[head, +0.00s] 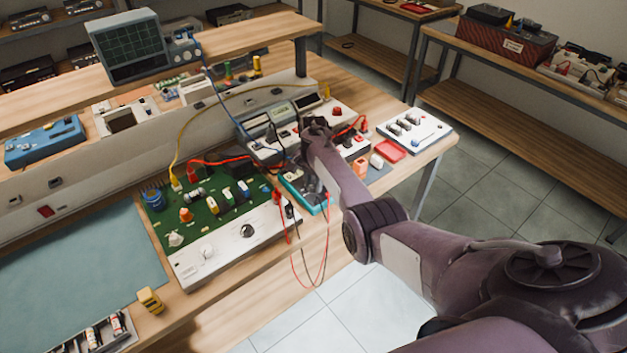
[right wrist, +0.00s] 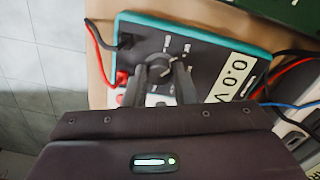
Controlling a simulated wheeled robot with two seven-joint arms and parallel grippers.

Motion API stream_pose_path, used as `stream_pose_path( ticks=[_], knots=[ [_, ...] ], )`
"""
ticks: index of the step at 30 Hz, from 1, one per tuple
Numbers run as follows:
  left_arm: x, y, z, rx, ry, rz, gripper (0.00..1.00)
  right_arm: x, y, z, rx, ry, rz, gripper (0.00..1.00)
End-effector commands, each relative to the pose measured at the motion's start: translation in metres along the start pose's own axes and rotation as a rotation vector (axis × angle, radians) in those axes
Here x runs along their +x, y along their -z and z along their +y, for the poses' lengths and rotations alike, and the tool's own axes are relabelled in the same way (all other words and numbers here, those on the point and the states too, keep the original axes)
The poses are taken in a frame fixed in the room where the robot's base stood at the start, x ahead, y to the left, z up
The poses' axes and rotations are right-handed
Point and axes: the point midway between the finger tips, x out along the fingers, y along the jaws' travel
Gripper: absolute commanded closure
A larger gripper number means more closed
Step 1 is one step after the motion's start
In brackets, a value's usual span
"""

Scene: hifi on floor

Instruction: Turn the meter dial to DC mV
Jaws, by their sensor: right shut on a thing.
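The meter (right wrist: 212,50) has a teal case and a dark face. It lies on the bench, and its display (right wrist: 232,76) reads 0.0 with a V beside it. In the right wrist view, the fingertips of my right gripper (right wrist: 159,73) are shut on the round dark dial (right wrist: 158,66), one on each side. The dial's pointer and most markings are too small or covered to read. In the head view my right arm hides much of the meter (head: 296,192). My left gripper is not in view.
Red and black leads (head: 322,262) run from the meter and hang over the bench's front edge. A green circuit board (head: 226,212) stands left of the meter. A white panel (head: 426,127) and a red tray (head: 389,151) lie to the right. A blue-green mat (head: 75,270) is clear.

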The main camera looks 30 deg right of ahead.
Motion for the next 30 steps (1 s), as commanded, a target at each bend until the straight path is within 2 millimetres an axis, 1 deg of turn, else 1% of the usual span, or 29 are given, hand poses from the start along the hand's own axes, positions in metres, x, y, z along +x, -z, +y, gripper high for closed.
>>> stream_pose_path(
  ticks=[8,18,24,30],
  knots=[
    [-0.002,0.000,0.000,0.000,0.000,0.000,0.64,0.000,-0.001,0.000,0.262,0.000,-0.002,0.99],
    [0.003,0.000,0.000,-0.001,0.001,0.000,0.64,0.001,0.000,0.000,0.577,-0.001,-0.002,0.99],
    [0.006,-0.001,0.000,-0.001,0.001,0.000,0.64,0.002,-0.001,0.000,0.729,-0.001,-0.002,0.99],
    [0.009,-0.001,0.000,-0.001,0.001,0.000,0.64,0.002,-0.001,0.000,0.835,-0.001,-0.002,0.99]
  ],
)
